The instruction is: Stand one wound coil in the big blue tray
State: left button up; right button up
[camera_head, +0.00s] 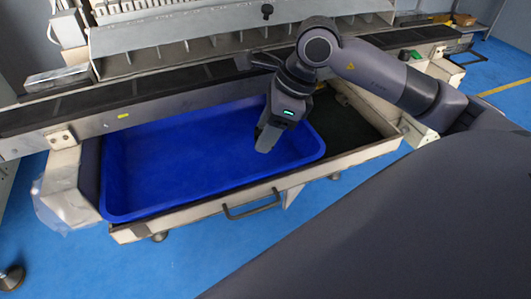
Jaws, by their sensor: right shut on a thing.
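The big blue tray (165,165) lies in a drawer-like frame below the machine. I see no coil on its bare visible floor. My right gripper (265,140) reaches down over the right part of the tray, fingers pointing downward. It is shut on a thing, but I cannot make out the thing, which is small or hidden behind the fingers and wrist. I cannot tell whether it touches the tray floor. My left gripper is not in view.
The light metal frame with a front handle (252,205) surrounds the tray. A dark compartment (345,128) lies right of the tray. A long dark conveyor rail (160,88) runs behind and above it. Open blue floor (220,255) lies in front.

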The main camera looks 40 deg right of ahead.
aim_at(260, 164)
jog(key=shift+f, duration=2.95)
jog(key=shift+f+b, duration=0.1)
jog(key=shift+b, duration=0.3)
jog(key=shift+f, duration=0.15)
jog(key=o, duration=1)
jog(key=shift+r, duration=0.2)
